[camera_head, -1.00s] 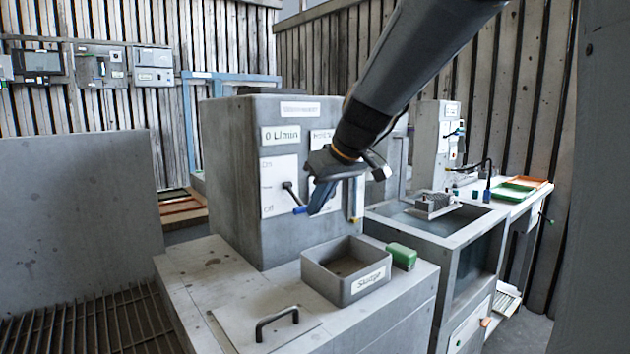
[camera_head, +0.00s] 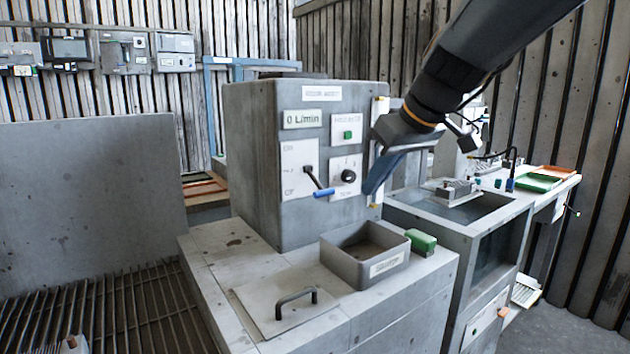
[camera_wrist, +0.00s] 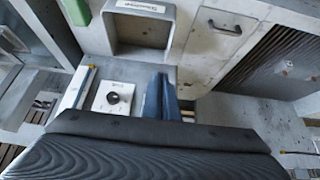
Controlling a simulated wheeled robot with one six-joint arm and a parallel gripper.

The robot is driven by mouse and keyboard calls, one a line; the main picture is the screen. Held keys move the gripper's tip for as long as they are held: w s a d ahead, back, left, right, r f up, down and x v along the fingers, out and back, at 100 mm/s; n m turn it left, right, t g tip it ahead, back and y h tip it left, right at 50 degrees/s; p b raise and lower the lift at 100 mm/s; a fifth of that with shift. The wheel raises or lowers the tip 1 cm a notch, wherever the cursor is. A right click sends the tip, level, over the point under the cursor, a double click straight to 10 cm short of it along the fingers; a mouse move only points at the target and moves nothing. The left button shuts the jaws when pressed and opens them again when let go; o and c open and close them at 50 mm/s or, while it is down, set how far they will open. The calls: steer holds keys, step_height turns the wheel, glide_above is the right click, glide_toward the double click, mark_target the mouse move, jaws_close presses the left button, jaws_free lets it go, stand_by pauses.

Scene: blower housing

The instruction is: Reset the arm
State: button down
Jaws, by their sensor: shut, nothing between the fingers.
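My gripper (camera_head: 372,190) is shut and empty. It hangs in the air in front of the right side of the grey control box (camera_head: 250,170), apart from the lever with the blue handle (camera_head: 324,192). In the wrist view its blue fingers (camera_wrist: 161,98) are together, with the panel's black knob (camera_wrist: 113,97) beside them. The knob also shows in the head view (camera_head: 348,176), left of the fingers. The box's display reads 0 L/min (camera_head: 302,119).
Below the box stand an open grey tray (camera_head: 348,267), a green block (camera_head: 422,242) and a lid with a black handle (camera_head: 296,298). A sink bench (camera_head: 455,232) with green and orange trays is at the right. A grey partition (camera_head: 80,190) and grating are at the left.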

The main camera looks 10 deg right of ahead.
steer(key=s+a+f+m+g+p, duration=0.1)
steer(key=s+a+f+g, duration=0.1)
steer(key=s+f, duration=0.3)
steer(key=s+a+f+m+g+h+p, duration=0.1)
steer(key=s+f, duration=0.4)
steer(key=f, duration=0.6)
steer(key=s+a+f+m+g+h+p, duration=0.1)
steer(key=s+a+f+m+g, duration=0.1)
steer(key=s+f, duration=0.3)
step_height(320, 180, down, 3)
steer(key=shift+s+a+f+g+p, duration=0.2)
steer(key=shift+s+a+g+p, duration=0.2)
steer(key=shift+a+g, duration=0.35)
